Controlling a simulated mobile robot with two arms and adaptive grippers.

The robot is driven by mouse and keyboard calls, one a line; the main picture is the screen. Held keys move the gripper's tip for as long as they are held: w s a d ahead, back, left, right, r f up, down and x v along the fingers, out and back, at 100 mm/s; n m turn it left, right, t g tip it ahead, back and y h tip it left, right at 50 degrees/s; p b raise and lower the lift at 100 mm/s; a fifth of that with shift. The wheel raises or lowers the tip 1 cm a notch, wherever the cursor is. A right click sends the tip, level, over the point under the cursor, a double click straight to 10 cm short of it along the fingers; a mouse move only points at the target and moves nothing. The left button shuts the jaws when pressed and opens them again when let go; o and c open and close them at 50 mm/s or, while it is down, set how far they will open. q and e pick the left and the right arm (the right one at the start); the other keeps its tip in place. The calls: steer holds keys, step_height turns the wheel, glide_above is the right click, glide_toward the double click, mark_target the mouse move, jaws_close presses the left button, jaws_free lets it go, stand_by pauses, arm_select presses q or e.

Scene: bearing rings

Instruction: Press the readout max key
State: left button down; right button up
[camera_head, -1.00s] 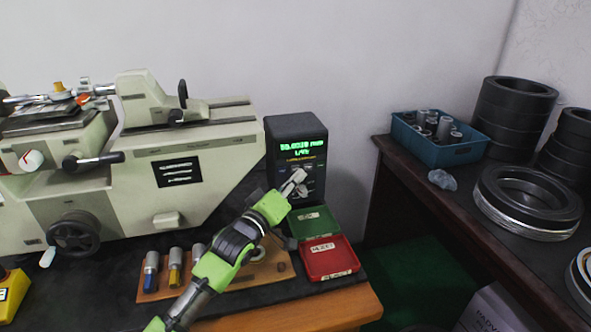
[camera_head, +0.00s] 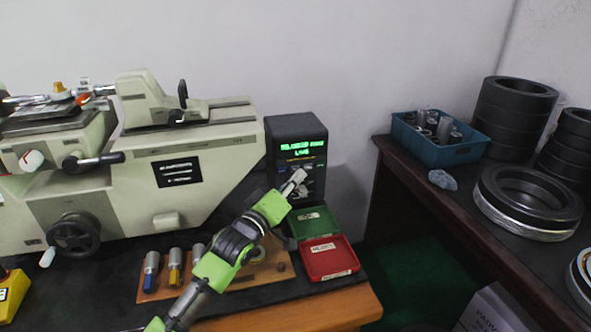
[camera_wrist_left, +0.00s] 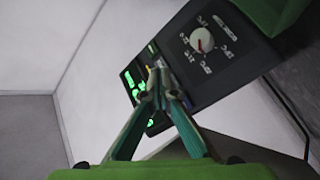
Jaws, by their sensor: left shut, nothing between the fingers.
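The readout (camera_head: 297,135) is a dark box with a lit green display, standing at the back of the bench right of the beige machine. My left gripper (camera_head: 298,178) is shut and empty, with its fingertips in front of the lower part of the readout's face. In the left wrist view the readout (camera_wrist_left: 222,62) lies tilted, with a white dial and printed labels. The shut fingertips (camera_wrist_left: 158,66) overlap the panel between the dial and the green display. The fingers hide the keys there, so I cannot tell which key is under them or whether they touch. My right gripper is not in view.
A green tray (camera_head: 325,213) and a red tray (camera_head: 347,268) sit just right of my left arm. A wooden board (camera_head: 152,295) with several cylindrical plugs lies left of it. The side table holds a blue bin (camera_head: 455,154) and black rings (camera_head: 513,120).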

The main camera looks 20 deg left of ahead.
arm_select(q)
steer(key=shift+w+a, duration=0.25)
steer(key=shift+w, duration=0.1)
steer(key=shift+w+a, duration=0.2)
steer(key=shift+w, duration=0.05)
stand_by(0.7)
steer(key=shift+s+d+p, duration=0.45)
steer(key=shift+s+p, duration=0.2)
steer(key=shift+p, duration=0.1)
steer(key=shift+s+d+p, duration=0.7)
steer(key=shift+s+p, duration=0.1)
steer(key=shift+s, duration=0.25)
steer(key=shift+s+d+p, duration=0.7)
steer(key=shift+s+p, duration=0.05)
steer(key=shift+s, duration=0.25)
